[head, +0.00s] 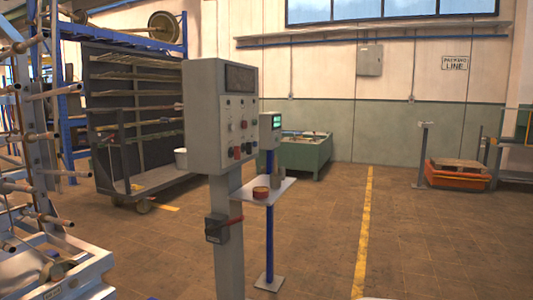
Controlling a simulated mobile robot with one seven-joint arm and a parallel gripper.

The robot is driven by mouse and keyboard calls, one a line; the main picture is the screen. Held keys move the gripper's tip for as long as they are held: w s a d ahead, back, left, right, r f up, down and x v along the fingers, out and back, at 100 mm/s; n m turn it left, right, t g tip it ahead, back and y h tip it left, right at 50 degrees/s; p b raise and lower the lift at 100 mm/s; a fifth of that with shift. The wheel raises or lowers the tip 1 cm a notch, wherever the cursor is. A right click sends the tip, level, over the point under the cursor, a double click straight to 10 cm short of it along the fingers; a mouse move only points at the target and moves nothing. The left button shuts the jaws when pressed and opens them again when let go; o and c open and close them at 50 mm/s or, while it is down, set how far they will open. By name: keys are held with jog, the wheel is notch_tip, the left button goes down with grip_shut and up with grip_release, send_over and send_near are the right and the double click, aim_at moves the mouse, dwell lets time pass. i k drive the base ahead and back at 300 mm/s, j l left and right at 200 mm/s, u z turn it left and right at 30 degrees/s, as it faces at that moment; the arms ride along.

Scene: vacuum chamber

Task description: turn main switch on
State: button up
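A grey control box (203,115) stands on a grey post (229,262) left of the middle in the head view. Its front face is turned to the right and has a dark display window (240,78) above several small buttons and knobs. A small dark switch box (215,229) is fixed to the post below. I cannot tell which of these is the main switch or what position it is in. My gripper is not in view.
A blue-legged stand with a small shelf (270,196) and screen (276,121) is just behind the control box. A white frame with rods (60,265) fills the left foreground. A loaded rack (110,110) stands behind.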

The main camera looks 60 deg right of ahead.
aim_at(235, 152)
jog(key=z, duration=1.55)
jog(key=i+l, duration=0.65)
jog(key=l, duration=0.2)
jog(key=i+l+u, duration=0.1)
jog(key=i+l, duration=0.5)
jog(key=l, duration=0.2)
jog(key=i+l, duration=0.3)
jog(key=l, duration=0.15)
jog(key=i+l+u, duration=0.1)
jog(key=i+l, duration=0.2)
jog(key=l, duration=0.15)
jog(key=i+l, duration=0.35)
jog(key=i+j, duration=0.35)
